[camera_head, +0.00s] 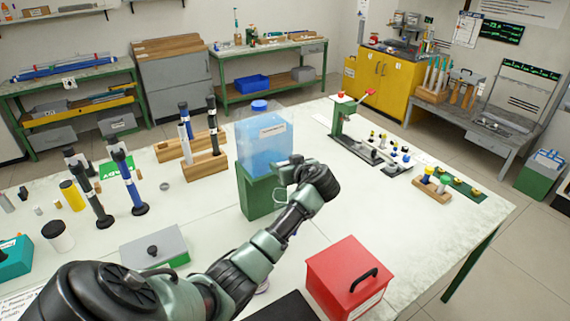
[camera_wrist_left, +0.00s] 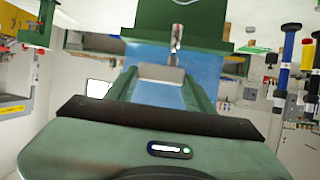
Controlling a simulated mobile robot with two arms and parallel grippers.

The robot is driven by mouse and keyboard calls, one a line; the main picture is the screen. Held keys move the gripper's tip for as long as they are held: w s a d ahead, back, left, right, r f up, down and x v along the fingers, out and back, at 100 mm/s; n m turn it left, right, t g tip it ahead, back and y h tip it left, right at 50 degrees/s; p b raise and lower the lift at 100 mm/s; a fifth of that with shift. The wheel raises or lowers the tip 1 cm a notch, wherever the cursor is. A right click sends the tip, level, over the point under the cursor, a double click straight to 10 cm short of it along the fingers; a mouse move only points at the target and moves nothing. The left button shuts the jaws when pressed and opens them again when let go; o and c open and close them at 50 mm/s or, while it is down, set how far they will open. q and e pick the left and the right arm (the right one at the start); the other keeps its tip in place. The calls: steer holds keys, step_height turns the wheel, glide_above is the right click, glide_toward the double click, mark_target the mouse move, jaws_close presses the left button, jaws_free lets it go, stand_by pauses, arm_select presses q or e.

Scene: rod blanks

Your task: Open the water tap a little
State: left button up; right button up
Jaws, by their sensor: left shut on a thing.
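A clear water container (camera_head: 262,145) with blue water, a blue cap and a white label stands on a green stand (camera_head: 255,200) in the middle of the table. My left gripper (camera_head: 288,165) is at the container's lower front, and its hand hides the tap there. In the left wrist view, which is upside down, a small metal tap (camera_wrist_left: 176,38) shows between the container and the green stand, straight ahead of the gripper. The left gripper is shut on the tap; the exact contact is hard to see. My right gripper is not in view.
A red box (camera_head: 348,275) with a black handle stands right of my left arm. A grey box (camera_head: 155,247) and several upright rods (camera_head: 128,180) stand to the left. A green press (camera_head: 347,120) and small parts are at the right. The table between them is clear.

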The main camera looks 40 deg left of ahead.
arm_select(q)
steer(key=shift+s+m+t+h+p, duration=0.2)
steer(key=shift+m+t+h, duration=0.15)
steer(key=shift+m+t, duration=0.25)
steer(key=shift+s+m+t+h+p, duration=0.15)
steer(key=shift+m+t+h, duration=0.2)
steer(key=shift+m+t, duration=0.25)
steer(key=shift+m+t+h, duration=0.6)
steer(key=shift+m+t, duration=0.2)
steer(key=shift+f, duration=0.1)
steer(key=o, duration=1.4)
